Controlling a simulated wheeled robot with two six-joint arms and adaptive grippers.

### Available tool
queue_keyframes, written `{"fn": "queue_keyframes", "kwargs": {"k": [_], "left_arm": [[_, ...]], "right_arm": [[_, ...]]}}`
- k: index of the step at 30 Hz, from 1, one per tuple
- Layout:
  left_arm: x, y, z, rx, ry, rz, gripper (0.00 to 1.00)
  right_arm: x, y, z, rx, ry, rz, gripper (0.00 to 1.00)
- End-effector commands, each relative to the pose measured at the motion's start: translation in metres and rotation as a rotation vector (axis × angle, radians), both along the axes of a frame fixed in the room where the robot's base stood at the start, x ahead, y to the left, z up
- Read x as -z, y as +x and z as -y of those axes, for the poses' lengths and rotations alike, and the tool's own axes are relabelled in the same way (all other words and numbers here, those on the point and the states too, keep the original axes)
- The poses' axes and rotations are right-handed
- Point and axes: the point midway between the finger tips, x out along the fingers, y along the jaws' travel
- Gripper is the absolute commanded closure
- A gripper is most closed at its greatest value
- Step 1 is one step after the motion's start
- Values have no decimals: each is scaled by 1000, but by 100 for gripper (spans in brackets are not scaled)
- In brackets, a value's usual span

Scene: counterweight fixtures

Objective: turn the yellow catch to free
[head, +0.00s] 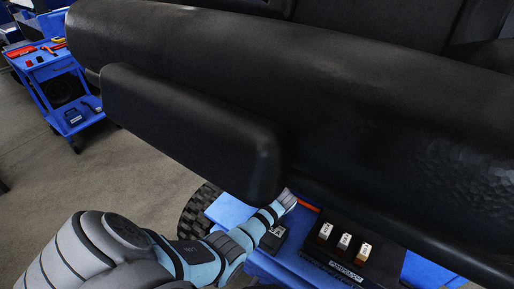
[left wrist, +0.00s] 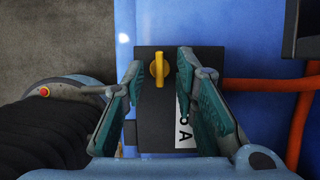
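The yellow catch (left wrist: 159,69) sits on a black box (left wrist: 150,130) in the left wrist view. Its bar stands nearly upright in the picture. My left gripper (left wrist: 160,61) is open, with one teal finger on each side of the catch. A gap shows on both sides, so the fingers look clear of it. A white label with a letter A lies partly behind the right finger. In the head view the box (head: 272,239) shows beside my left arm; the catch cannot be made out there. My right gripper is not in view.
The box is on a blue surface (left wrist: 255,45), with a red-orange tube (left wrist: 262,85) to its right. A black block with several pale labelled pieces (head: 345,241) stands right of it. A large dark padded shape (head: 300,80) hides much of the head view. A blue tool cart (head: 52,68) is far left.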

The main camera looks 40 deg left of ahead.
Motion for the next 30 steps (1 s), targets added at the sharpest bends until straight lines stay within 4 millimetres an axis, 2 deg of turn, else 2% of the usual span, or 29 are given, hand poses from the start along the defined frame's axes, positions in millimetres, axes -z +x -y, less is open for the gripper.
{"fn": "queue_keyframes", "kwargs": {"k": [3,8,20,30], "left_arm": [[-1,0,0,0,0,0,75],[-1,0,0,0,0,0,100],[-1,0,0,-28,0,-2,100],[-1,3,0,-210,-1,-1,100]], "right_arm": [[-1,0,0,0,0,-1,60],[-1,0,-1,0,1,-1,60],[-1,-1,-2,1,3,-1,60],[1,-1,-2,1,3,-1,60]]}}
